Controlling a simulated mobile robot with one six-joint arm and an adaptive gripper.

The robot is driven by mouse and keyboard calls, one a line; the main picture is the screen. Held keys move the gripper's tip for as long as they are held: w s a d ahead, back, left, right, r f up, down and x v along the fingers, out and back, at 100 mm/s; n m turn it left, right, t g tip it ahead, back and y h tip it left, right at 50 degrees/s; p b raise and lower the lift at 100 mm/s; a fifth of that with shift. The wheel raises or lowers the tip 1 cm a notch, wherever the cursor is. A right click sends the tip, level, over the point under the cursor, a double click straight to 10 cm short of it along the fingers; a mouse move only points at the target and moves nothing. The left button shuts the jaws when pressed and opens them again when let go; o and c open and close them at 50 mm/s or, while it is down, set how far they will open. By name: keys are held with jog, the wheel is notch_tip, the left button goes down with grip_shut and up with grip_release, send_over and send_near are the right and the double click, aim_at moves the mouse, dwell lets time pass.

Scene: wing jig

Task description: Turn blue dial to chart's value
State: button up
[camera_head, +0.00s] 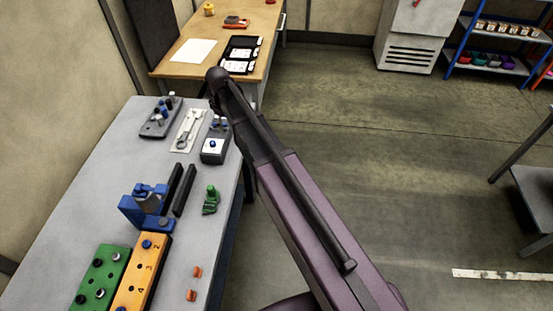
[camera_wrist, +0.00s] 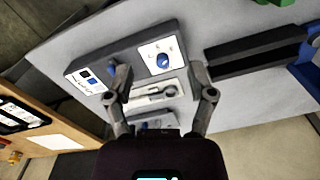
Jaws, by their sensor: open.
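The blue dial (camera_wrist: 162,60) sits on a white marked face on a dark grey box (camera_wrist: 125,58) in the wrist view. The dial's markings are too small to read. A small white card with a blue and a dark square (camera_wrist: 88,77) is at the box's left end; its details are unreadable, and I cannot tell if it is the chart. My gripper (camera_wrist: 160,68) is open and empty, its fingers on either side of the dial in the picture, apart from it. In the head view the blue dial (camera_head: 212,144) shows on its box near the table's right edge.
The grey table (camera_head: 110,190) also holds a wrench on a white plate (camera_head: 187,130), a blue fixture (camera_head: 148,208), black bars (camera_head: 183,190), a green part (camera_head: 210,200) and an orange block (camera_head: 140,272). A wooden table (camera_head: 222,32) stands behind.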

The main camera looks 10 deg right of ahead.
jog(key=s+d+f+m+b, duration=0.3)
jog(key=s+d+m, duration=0.5)
jog(key=s+d, duration=0.6)
jog(key=shift+s+d+m, duration=0.15)
jog(key=shift+s+m, duration=0.15)
jog(key=shift+s, duration=1.25)
jog(key=shift+f, duration=0.1)
jog(key=shift+m, duration=0.9)
jog(key=s, duration=0.1)
jog(key=s+d, duration=0.2)
jog(key=s, duration=0.1)
jog(key=shift+d+f+b, duration=0.2)
jog(key=shift+f+b, duration=0.15)
jog(key=shift+b, duration=0.05)
